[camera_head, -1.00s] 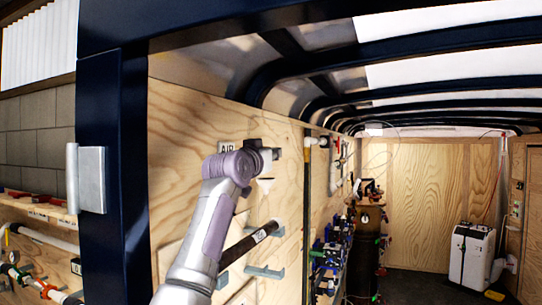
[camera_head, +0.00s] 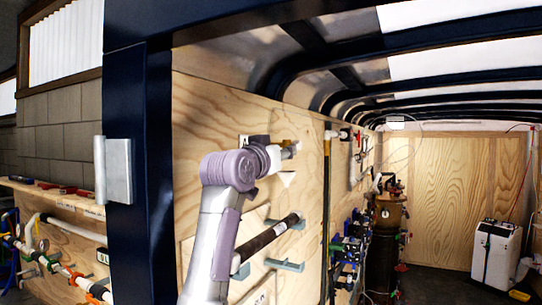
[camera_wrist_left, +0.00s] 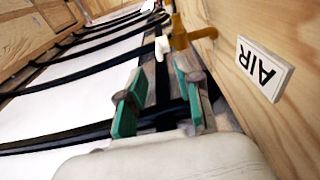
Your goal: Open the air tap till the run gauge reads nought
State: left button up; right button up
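The air tap is a brass fitting (camera_wrist_left: 180,36) with a white end (camera_wrist_left: 162,47) beside it. It sticks out of the plywood wall in the left wrist view, next to the AIR sign (camera_wrist_left: 262,68). In the head view the brass part (camera_head: 286,143) shows just past my left gripper. My left gripper (camera_wrist_left: 158,100) is open and empty, its two green-padded fingers apart and short of the tap. A small round dial (camera_head: 385,213) shows on the brown cylinder deeper in the trailer. Its reading is too small to make out, and I cannot tell if it is the run gauge. My right gripper is not in view.
The dark blue door post (camera_head: 125,180) stands left of the arm. A white machine (camera_head: 495,250) stands at the back right. Valves and pipes line the left wall (camera_head: 350,250).

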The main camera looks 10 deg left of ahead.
pick_arm(q)
jog(key=shift+v, duration=2.7)
jog(key=shift+f, duration=0.1)
